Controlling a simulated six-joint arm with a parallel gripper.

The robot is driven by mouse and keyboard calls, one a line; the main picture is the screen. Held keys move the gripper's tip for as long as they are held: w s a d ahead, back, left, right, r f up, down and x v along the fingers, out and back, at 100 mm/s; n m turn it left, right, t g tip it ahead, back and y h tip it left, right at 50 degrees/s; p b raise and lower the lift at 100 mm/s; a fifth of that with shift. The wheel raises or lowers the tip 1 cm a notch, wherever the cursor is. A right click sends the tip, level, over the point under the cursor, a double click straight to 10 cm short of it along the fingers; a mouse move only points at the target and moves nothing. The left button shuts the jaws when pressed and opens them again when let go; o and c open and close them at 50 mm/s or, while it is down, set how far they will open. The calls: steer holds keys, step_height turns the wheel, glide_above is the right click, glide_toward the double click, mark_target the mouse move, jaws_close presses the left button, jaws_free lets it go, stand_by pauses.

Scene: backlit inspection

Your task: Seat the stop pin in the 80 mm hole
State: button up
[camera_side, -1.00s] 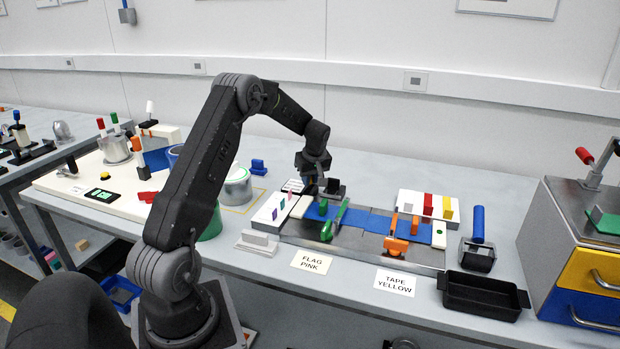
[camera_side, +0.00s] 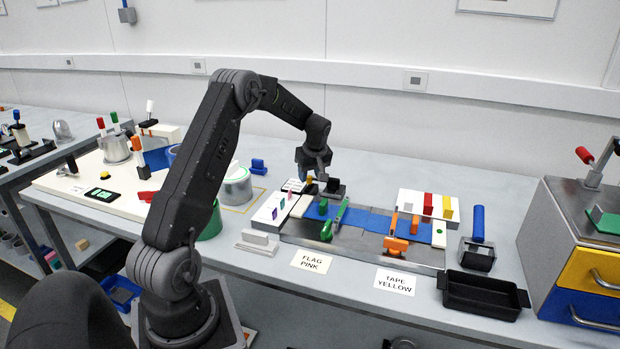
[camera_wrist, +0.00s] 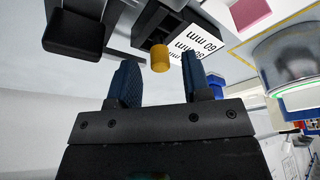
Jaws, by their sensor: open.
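The stop pin is a short yellow-orange cylinder (camera_wrist: 160,58). In the side view it is a small spot (camera_side: 309,180) just below my gripper (camera_side: 313,174). In the wrist view it stands beyond the fingertips of my gripper (camera_wrist: 159,68), in line with the gap between the two blue fingers, with no finger touching it. The fingers are apart and empty. The pin stands at a dark stop block (camera_wrist: 170,20) beside a white card with upside-down millimetre labels. The hole under the pin is hidden.
A black block (camera_side: 334,189) stands right of the gripper. A white rack with coloured flags (camera_side: 270,211) and a blue-topped metal plate (camera_side: 365,222) lie in front. A metal can (camera_side: 236,188) is to the left. The air above the gripper is clear.

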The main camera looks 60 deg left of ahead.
steer(key=v, duration=1)
steer(key=s+d+r+m+t, duration=0.1)
steer(key=d+r+m, duration=0.15)
steer(key=d, duration=0.35)
steer(key=d+r+m+t, duration=0.1)
steer(key=d+r+m, duration=0.1)
steer(key=d+r, duration=0.25)
steer(key=s+d+r+m+t, duration=0.1)
steer(key=s+d+r+m, duration=0.25)
steer(key=d, duration=0.75)
steer(key=s+d+f+m+t+h, duration=0.2)
steer(key=s+d+m, duration=0.8)
steer(key=s+d, duration=0.5)
steer(key=shift+s+f+t+h, duration=0.35)
steer(key=shift+s+h, duration=0.35)
steer(key=shift+s, duration=0.35)
steer(key=shift+c, duration=0.3)
